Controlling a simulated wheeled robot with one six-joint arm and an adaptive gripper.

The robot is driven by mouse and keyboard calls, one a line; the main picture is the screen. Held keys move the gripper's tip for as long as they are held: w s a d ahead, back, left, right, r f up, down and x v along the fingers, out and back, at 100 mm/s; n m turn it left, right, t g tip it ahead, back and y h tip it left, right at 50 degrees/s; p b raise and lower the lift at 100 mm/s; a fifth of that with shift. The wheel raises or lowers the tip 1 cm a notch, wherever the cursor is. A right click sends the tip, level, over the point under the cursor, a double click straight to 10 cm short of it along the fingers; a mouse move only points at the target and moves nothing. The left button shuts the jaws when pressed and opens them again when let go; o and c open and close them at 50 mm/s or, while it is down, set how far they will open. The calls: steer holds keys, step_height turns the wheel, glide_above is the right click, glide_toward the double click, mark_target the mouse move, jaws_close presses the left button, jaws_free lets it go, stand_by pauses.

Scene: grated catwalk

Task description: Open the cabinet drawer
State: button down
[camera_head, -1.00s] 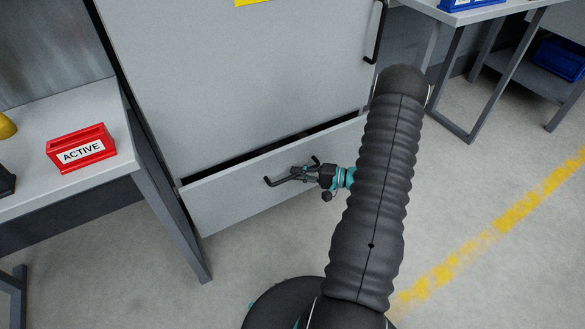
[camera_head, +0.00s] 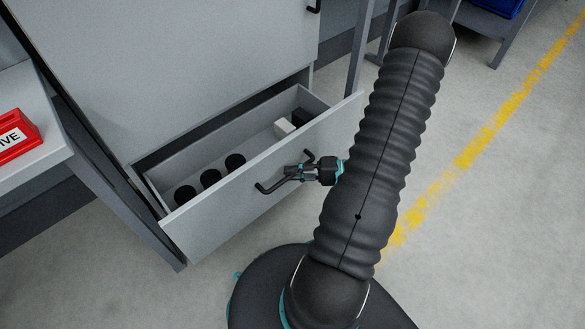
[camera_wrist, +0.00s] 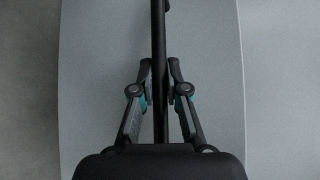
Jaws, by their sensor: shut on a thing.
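The grey cabinet (camera_head: 190,65) stands at the upper left in the head view. Its bottom drawer (camera_head: 215,215) is pulled out, and the inside shows. The black bar handle (camera_head: 268,187) sits on the drawer front. My gripper (camera_head: 290,174) is shut on the handle, near its middle. In the wrist view, the handle (camera_wrist: 159,60) runs between the two fingers of my gripper (camera_wrist: 160,80), with the grey drawer front (camera_wrist: 90,60) behind it. The finger pads' contact with the bar is partly hidden.
Several black round items (camera_head: 210,178) stand in the drawer's left part; a white block (camera_head: 284,127) and a dark block (camera_head: 301,117) lie at its right. A table with a red "ACTIVE" box (camera_head: 14,137) is at the left. Open floor (camera_head: 490,220) lies to the right.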

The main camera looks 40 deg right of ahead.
steer(key=c, duration=1.2)
jaws_free()
steer(key=shift+d, duration=0.1)
steer(key=v, duration=1.2)
